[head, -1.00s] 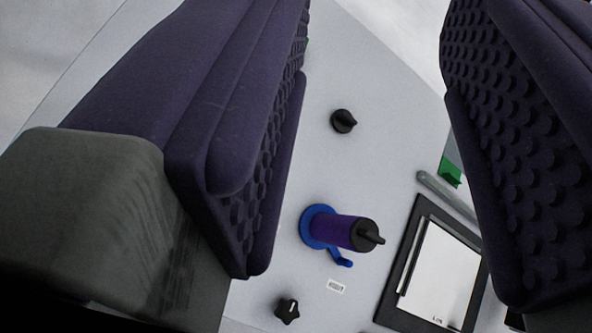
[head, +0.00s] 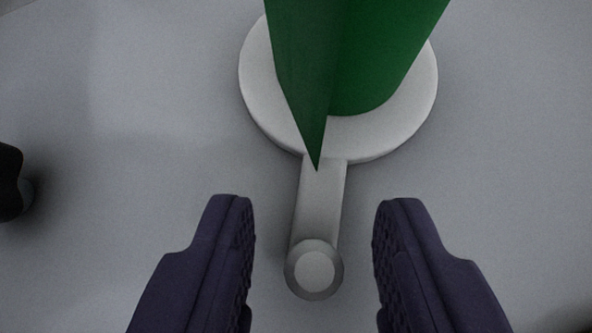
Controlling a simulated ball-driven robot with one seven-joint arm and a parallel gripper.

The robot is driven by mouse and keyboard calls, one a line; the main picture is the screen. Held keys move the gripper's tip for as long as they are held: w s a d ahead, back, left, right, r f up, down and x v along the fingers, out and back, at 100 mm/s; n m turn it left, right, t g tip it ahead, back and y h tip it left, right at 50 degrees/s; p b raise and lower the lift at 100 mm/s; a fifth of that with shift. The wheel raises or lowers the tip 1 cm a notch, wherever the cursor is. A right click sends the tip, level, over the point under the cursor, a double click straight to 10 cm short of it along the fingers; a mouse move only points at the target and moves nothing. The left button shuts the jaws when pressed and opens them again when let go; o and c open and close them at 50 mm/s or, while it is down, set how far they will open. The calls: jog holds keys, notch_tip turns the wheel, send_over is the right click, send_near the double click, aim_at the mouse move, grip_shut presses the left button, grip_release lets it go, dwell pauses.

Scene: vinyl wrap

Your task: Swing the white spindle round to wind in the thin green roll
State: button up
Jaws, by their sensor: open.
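The white spindle (head: 262,85) is a round disc against the grey panel, with a short crank arm (head: 320,195) pointing down toward me. The crank arm ends in a round white knob (head: 315,268). The green roll (head: 375,60) stands on the disc, and a pointed green flap hangs from it over the root of the crank arm. The top of the roll is cut off by the frame. My gripper (head: 312,225) is open, with one dark purple finger on each side of the crank arm and knob. Gaps show between both fingers and the knob.
The grey panel (head: 130,130) is bare around the spindle. A black knob (head: 10,182) shows at the left edge. A dark shape sits in the bottom right corner, too cut off to identify.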

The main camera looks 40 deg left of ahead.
jog(key=shift+w+a+f, duration=0.2)
jog(key=shift+w+f, duration=0.1)
grip_shut()
